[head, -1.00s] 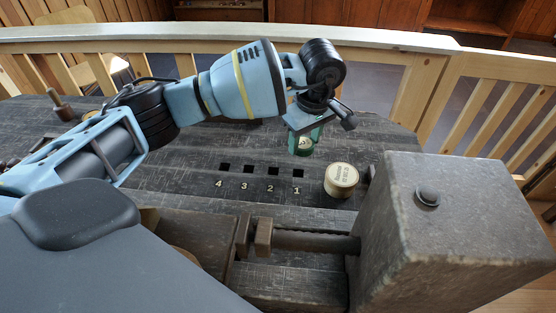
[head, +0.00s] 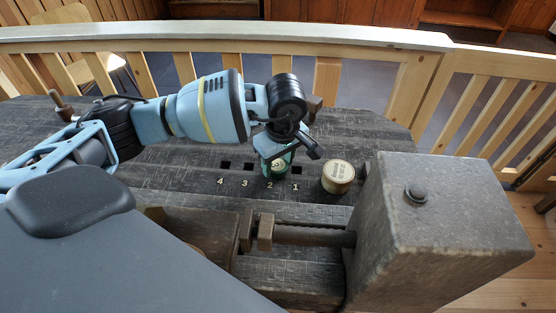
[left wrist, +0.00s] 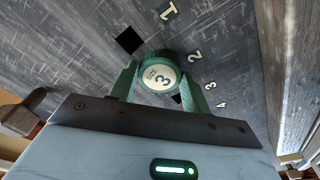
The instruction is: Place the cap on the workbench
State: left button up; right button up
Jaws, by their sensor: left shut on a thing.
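The cap (head: 279,169) is green with a pale round top; its label reads "SIZE 3" in the left wrist view (left wrist: 159,76). My left gripper (head: 275,163) is shut on it, with green fingers on both sides of the cap in the left wrist view. The cap is over the dark workbench (head: 150,188) near the square holes marked 1 and 2. I cannot tell whether its underside touches the bench. My right gripper is not in view.
A round pale wooden tin (head: 338,177) with a printed lid stands right of the holes. A large grey block (head: 450,220) and a vise screw (head: 310,236) occupy the front right. Bare bench lies left of the numbers. A wooden railing (head: 330,85) runs behind.

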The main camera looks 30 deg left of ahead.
aim_at(282, 170)
pick_arm(q)
jog(key=shift+f, duration=0.2)
jog(key=o, duration=1)
jog(key=shift+c, duration=0.2)
notch_tip(282, 170, up, 12)
jog(key=d, duration=0.1)
jog(key=shift+s+d, duration=0.2)
jog(key=shift+s, duration=0.1)
